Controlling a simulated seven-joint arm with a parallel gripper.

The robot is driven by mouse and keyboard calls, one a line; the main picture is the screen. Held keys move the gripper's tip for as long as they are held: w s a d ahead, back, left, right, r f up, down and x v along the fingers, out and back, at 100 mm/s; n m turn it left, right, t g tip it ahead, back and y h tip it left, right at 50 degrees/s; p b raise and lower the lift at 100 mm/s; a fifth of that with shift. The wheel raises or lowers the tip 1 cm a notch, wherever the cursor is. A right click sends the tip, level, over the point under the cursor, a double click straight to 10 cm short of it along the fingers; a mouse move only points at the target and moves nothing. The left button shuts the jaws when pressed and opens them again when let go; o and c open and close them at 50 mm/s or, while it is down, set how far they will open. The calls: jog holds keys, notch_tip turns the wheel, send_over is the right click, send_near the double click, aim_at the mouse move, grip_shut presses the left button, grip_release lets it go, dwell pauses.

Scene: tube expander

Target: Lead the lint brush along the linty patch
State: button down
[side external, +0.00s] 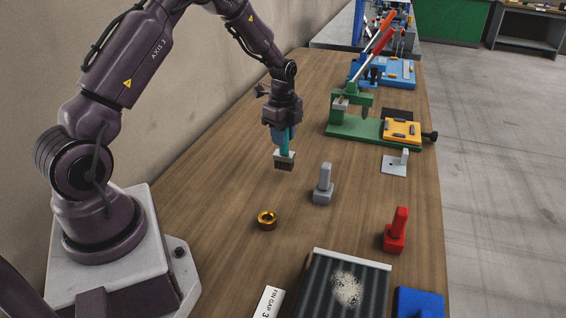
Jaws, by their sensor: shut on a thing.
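My gripper (281,137) is shut on the lint brush (285,160), which hangs upright below it. The brush shows a teal handle between the fingers, a pale band and a dark block of bristles at the bottom. The brush is above the table and apart from the linty patch. The linty patch (347,287) is a pale speckled spot on a dark ribbed panel (318,283) at the bottom of the view. The panel has a light strip along its far edge, and its near part is cut off by the picture edge.
On the wooden table (215,190) stand a grey upright block (324,183), a brass ring (267,220), a red upright block (396,230) and a blue block (420,302). A label (268,303) lies left of the panel. A green-based press (352,127) stands farther back.

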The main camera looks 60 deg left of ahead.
jog(key=shift+r, duration=2)
jog(key=shift+s+f+n, duration=0.1)
jog(key=shift+n, duration=1.1)
jog(key=shift+s+d+f+n, duration=0.2)
jog(key=shift+s+n, duration=0.1)
jog(key=shift+n, duration=0.6)
jog(key=s+d+r+m, duration=0.1)
jog(key=d, duration=1.3)
jog(key=s+d+r+m, duration=0.1)
jog(key=s+d+r, duration=0.1)
jog(key=d, duration=1.2)
jog(key=s+d+r+m, duration=0.2)
jog(key=d, duration=1.2)
jog(key=shift+d+r, duration=0.25)
